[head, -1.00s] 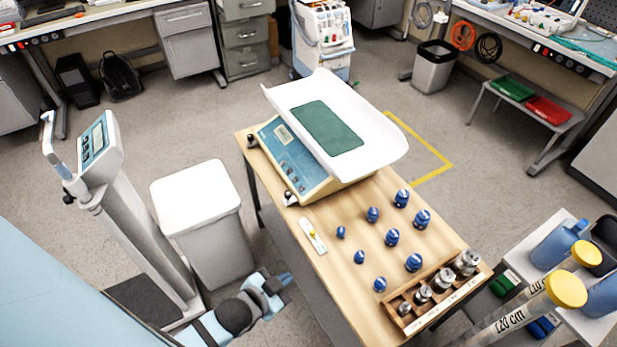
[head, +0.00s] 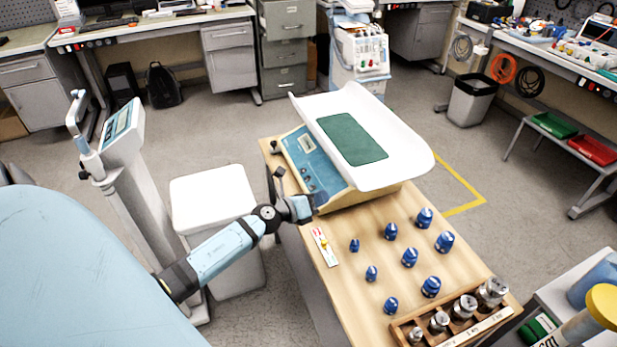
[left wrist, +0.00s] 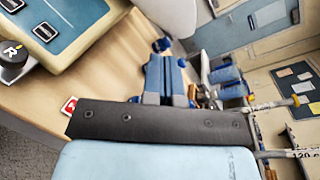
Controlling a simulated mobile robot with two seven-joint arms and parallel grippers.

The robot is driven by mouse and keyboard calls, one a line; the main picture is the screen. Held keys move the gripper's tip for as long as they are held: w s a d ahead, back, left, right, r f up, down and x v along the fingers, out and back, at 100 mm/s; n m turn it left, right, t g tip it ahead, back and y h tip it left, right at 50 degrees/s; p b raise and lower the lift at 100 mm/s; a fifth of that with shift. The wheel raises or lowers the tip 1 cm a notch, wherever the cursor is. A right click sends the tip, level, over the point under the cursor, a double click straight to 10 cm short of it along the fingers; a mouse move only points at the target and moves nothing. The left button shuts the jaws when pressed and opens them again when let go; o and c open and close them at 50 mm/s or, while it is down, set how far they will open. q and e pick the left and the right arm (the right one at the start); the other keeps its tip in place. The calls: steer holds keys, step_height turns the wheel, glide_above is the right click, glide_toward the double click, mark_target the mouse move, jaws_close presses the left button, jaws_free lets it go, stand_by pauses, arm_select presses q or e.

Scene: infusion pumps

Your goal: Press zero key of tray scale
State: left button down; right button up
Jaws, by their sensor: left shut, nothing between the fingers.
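The tray scale (head: 345,199) stands on the wooden table, with a cream body, a blue front panel (head: 312,165) with a display and small dark keys, and a white tray (head: 408,150) bearing a green mat. The key labels are too small to read. My left gripper (head: 311,207) is shut and empty, near the scale's front lower corner, beside the panel's lower end. In the left wrist view the blue fingers (left wrist: 166,72) are together, and part of the panel with dark keys (left wrist: 45,30) shows at upper left. My right gripper is not in view.
Several blue weights (head: 410,257) stand on the table (head: 345,285), with a wooden rack of metal weights (head: 458,315) at its front end. A small white strip (head: 324,247) lies near the left edge. A white bin (head: 212,197) and a column scale (head: 125,130) stand to the left.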

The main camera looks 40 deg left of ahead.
mark_target(307, 179)
arm_select(q)
steer(key=w+a+m+g+y+b, duration=0.1)
steer(key=w+a+m, duration=0.3)
steer(key=a, duration=0.5)
steer(key=w+a+m+g+y+b, duration=0.2)
steer(key=w+a+m+y+b, duration=0.1)
steer(key=a+m, duration=0.4)
steer(key=shift+w+a+r+y+b, duration=0.2)
steer(key=shift+w+a+y+b, duration=0.15)
steer(key=shift+w+a, duration=0.45)
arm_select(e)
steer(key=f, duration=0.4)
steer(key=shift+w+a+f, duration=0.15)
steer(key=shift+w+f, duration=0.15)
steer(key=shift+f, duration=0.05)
arm_select(q)
steer(key=shift+s+f, duration=0.1)
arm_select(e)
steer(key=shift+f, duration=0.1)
